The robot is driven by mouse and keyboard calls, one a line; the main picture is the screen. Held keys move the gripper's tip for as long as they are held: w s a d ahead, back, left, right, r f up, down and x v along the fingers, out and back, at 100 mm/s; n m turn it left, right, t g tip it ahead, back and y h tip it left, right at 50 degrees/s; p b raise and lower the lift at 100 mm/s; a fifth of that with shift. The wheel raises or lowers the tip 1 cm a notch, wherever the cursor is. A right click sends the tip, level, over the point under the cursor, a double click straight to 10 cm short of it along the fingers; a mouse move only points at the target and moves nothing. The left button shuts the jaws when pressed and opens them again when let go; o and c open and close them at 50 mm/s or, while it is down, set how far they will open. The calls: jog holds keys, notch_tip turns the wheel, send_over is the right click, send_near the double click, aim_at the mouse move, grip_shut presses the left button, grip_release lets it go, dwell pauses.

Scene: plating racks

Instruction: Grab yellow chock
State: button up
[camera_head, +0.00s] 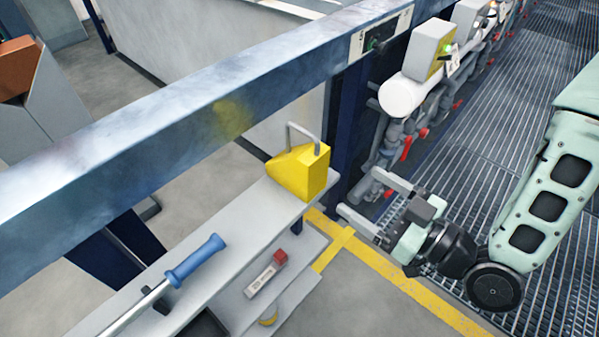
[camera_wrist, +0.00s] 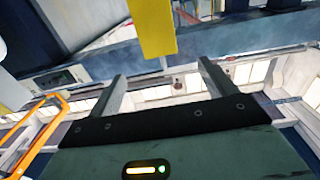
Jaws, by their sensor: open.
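The yellow chock (camera_head: 298,172) is a wedge-shaped block with a grey loop handle on top. It sits at the far right end of the grey shelf's top board in the head view. My gripper (camera_head: 357,192) is open and empty, to the right of the chock and apart from it, with its fingers pointing left. In the wrist view a yellow block, apparently the chock (camera_wrist: 153,25), shows at the top centre, beyond the two spread fingers of my gripper (camera_wrist: 160,80).
A blue-handled tool (camera_head: 196,260) lies on the grey shelf (camera_head: 237,232). A red-capped item (camera_head: 265,274) is on a lower board. A blue steel beam (camera_head: 190,125) runs behind the shelf. Pipes with red valves (camera_head: 406,146) stand beyond my gripper. Metal grating (camera_head: 450,160) lies at the right.

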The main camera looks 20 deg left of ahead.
aim_at(300, 150)
jog(key=b+x, duration=0.2)
jog(key=x, duration=0.8)
jog(key=shift+a+b, duration=0.15)
jog(key=shift+b, duration=0.25)
jog(key=shift+f+p+x, duration=0.2)
jog(key=shift+p+x, duration=0.2)
jog(key=shift+x, duration=2.5)
jog(key=shift+w, duration=0.15)
jog(key=c, duration=1.3)
jog(key=shift+c, duration=0.8)
jog(key=shift+r, duration=0.15)
